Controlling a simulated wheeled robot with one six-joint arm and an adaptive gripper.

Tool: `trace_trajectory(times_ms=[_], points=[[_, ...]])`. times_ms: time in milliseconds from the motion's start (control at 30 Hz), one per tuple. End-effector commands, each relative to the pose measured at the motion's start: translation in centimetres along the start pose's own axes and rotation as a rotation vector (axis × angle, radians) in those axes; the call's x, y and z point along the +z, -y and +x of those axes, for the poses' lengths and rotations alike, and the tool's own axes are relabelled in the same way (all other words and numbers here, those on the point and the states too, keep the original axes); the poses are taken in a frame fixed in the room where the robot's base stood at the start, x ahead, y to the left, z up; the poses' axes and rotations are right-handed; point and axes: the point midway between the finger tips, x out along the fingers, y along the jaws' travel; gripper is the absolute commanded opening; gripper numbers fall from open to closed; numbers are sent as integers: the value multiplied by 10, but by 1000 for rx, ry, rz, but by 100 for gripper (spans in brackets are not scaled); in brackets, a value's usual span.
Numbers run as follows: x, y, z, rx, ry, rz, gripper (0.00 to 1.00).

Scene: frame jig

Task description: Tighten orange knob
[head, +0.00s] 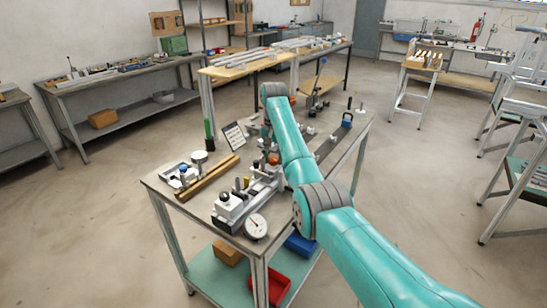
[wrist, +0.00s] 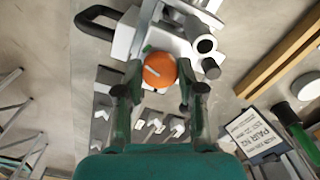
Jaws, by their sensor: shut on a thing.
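The orange knob (wrist: 159,70) shows in the wrist view, round, with a pale line across its top. It sits on a white and grey clamp fixture (wrist: 122,42). My gripper (wrist: 160,78) has one finger on each side of the knob and is shut on it. In the head view the orange knob (head: 273,160) shows beside my teal arm, on the jig on the metal bench (head: 190,212). There my arm hides most of my gripper and part of the fixture.
A printed sign (head: 233,136) and a green-handled tool (head: 209,134) stand close by, to the left of my arm. A wooden bar (head: 207,177), a dial gauge (head: 256,226) and a blue-topped part (head: 347,119) are also on the bench. Open floor surrounds the bench.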

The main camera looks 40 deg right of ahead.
Motion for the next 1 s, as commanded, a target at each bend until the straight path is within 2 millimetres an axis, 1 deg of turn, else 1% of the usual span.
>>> trace_trajectory(times_ms=[200,600,633,667,700,733,1000], points=[[0,0,1,1,3,39,4],[1,0,1,1,3,44,4],[1,0,1,1,3,44,43],[1,0,1,1,3,43,51],[1,0,1,1,3,43,61],[0,0,1,1,2,43,64],[0,0,0,0,1,43,64]])
